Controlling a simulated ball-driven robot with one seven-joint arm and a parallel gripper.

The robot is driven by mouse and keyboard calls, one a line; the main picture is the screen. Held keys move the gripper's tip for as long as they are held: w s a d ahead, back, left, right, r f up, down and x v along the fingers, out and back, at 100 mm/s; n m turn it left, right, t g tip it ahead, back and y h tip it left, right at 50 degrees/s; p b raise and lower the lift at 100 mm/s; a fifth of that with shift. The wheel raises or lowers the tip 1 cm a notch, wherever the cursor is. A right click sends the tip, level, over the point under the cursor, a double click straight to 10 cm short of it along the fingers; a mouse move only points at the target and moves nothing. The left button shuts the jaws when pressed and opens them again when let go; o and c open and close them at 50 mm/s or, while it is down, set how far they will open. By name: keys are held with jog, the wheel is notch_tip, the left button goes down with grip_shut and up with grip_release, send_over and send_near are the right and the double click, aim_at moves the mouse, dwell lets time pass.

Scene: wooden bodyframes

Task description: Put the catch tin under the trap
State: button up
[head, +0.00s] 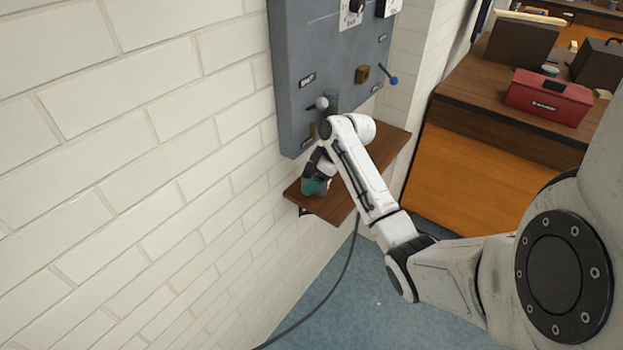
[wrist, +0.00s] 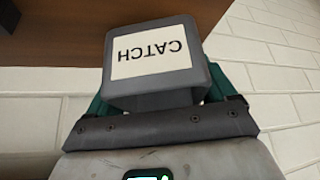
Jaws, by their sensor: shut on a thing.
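The catch tin (wrist: 199,72) is a grey, box-like tin with a white label reading CATCH, upside down in the wrist view. My gripper (wrist: 160,92) is shut on it, with teal fingers at its left and right sides. In the head view my gripper (head: 316,184) is at the near left end of the brown wall shelf (head: 329,208). The tin is hidden or not distinct there. I cannot tell whether it touches the shelf. A dark grey fitting (head: 331,99) is on the panel above; I cannot tell whether it is the trap.
A grey panel (head: 290,70) with small labels, a ball-ended lever (head: 321,103), a brass-coloured block (head: 362,74) and a blue-tipped lever (head: 392,79) hangs above the shelf. A white brick wall is at left. A red box (head: 549,97) stands on a bench (head: 475,85) at right.

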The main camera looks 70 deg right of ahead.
jog(key=shift+w+d+f, duration=0.15)
jog(key=shift+w+f, duration=0.3)
jog(key=shift+f, duration=0.3)
jog(key=shift+f, duration=0.1)
jog(key=o, duration=1.6)
jog(key=shift+f, duration=0.1)
jog(key=a+v, duration=0.1)
jog(key=v, duration=1.1)
jog(key=shift+d, duration=0.4)
